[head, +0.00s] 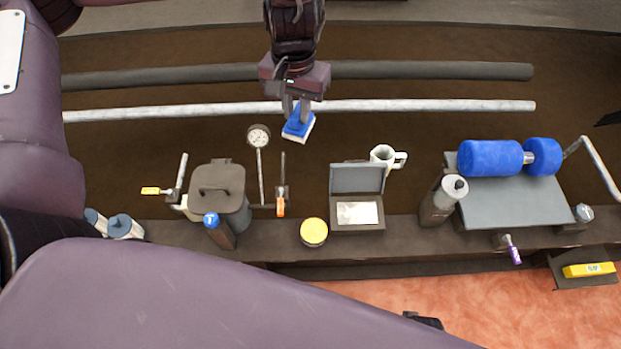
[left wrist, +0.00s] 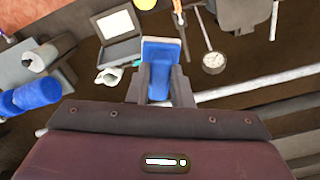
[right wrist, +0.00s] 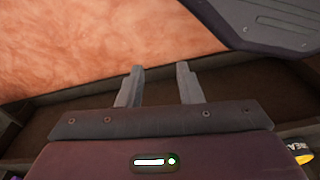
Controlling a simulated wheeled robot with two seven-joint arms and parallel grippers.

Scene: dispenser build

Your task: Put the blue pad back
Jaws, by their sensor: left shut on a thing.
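The blue pad (head: 298,121), with a white lower layer, is held in my left gripper (head: 297,106), high in the head view above the dark bench. In the left wrist view the blue pad (left wrist: 161,52) sits between the two fingers of the left gripper (left wrist: 160,78), which are shut on it. My right gripper (right wrist: 158,82) shows in the right wrist view with its fingers apart and nothing between them. An open grey case (head: 358,219) with a raised lid and a silver plate inside stands on the front shelf.
A white mug (head: 384,156) stands behind the case, a yellow-topped tin (head: 314,231) left of it, a grey bottle (head: 440,201) right. A dial gauge (head: 259,138) stands near the pad. A lidded dark pot (head: 218,187) is farther left. Two long bars (head: 430,105) lie behind.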

